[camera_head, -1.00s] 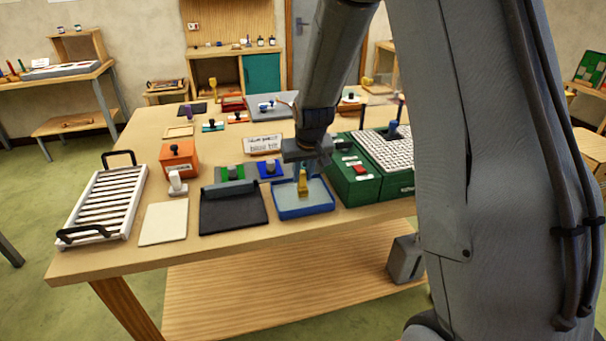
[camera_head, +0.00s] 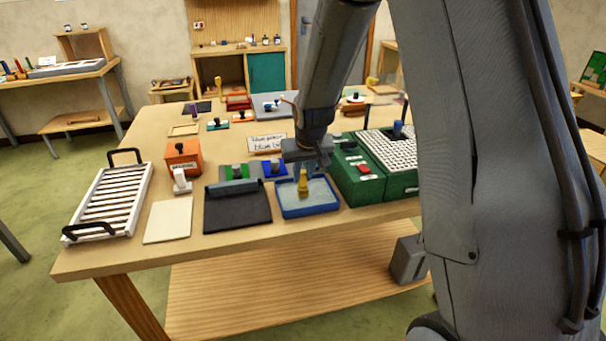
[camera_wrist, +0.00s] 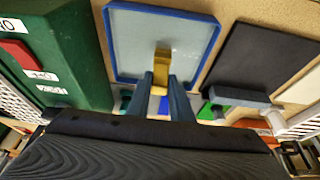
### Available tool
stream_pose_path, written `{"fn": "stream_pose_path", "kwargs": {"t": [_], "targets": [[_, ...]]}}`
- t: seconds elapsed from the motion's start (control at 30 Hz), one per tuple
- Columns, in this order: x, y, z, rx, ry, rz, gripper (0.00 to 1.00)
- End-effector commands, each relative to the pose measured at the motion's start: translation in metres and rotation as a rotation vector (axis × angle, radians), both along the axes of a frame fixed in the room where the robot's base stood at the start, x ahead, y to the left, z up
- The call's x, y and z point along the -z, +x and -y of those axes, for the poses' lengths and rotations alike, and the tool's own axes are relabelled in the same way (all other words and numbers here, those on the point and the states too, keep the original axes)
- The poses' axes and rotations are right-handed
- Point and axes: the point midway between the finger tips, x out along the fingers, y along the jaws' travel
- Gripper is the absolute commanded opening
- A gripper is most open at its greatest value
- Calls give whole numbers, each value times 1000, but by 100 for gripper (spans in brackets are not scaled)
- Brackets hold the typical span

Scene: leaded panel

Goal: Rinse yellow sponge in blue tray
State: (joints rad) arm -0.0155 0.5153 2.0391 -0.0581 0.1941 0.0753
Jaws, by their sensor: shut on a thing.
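The blue tray (camera_head: 308,208) lies near the front edge of the table, with a pale grey-blue inside. It also shows in the wrist view (camera_wrist: 128,40). The yellow sponge (camera_head: 303,184) is upright over the tray. In the wrist view the sponge (camera_wrist: 161,62) is between my fingertips. My gripper (camera_wrist: 161,82) is shut on the sponge and points down. I cannot tell whether the sponge's lower end touches the tray's inside.
Right of the tray is a green box (camera_head: 357,186) with a white-topped part. Left are a black tray (camera_head: 236,212), a white sheet (camera_head: 167,222) and a slatted rack (camera_head: 107,202). Behind stand green and blue pads, an orange box (camera_head: 183,157) and a sign (camera_head: 267,143).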

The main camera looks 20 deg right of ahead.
Motion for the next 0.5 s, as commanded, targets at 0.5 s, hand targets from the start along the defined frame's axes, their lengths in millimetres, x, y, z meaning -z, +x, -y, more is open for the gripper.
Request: {"fn": "stream_pose_path", "kwargs": {"t": [0.5], "targets": [[0, 0, 7, 1, 0, 0, 0]]}}
